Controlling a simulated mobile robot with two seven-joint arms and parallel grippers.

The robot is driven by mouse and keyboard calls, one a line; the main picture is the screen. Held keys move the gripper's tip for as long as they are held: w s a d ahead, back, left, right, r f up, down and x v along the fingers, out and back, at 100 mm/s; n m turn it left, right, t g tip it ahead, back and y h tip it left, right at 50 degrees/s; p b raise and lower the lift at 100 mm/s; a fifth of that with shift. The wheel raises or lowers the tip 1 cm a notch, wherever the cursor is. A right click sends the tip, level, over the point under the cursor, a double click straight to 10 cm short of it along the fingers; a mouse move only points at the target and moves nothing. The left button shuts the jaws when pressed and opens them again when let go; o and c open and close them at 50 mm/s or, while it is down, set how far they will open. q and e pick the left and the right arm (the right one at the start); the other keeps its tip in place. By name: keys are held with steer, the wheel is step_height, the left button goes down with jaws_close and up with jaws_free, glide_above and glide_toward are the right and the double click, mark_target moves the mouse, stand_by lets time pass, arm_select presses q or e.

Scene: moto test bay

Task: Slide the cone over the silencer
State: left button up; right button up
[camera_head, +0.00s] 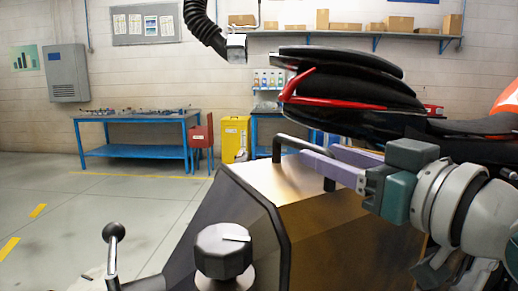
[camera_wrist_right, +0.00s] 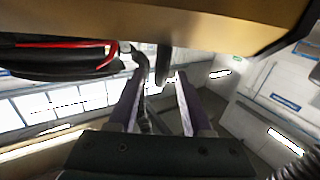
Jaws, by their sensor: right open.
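A large bronze tapered hood (camera_head: 310,213) with dark edges stands close in front of me; it appears to be the cone. A black bar handle (camera_head: 283,136) rises from its top. My right gripper (camera_head: 318,153) comes in from the right, its lilac fingers open at the handle. In the right wrist view, the fingers (camera_wrist_right: 158,76) are apart and the dark handle (camera_wrist_right: 162,62) shows between and beyond their tips; contact is unclear. The motorcycle's black and red tail (camera_head: 345,95) is behind the hood. I cannot make out the silencer; it may be hidden. My left gripper is out of view.
A grey octagonal knob (camera_head: 223,250) and a ball-topped lever (camera_head: 113,233) stand at the front. A black hose (camera_head: 205,28) hangs from above. The left floor is clear.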

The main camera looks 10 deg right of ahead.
steer(key=x, duration=0.5)
steer(key=shift+w, duration=0.15)
jaws_close()
stand_by(1.3)
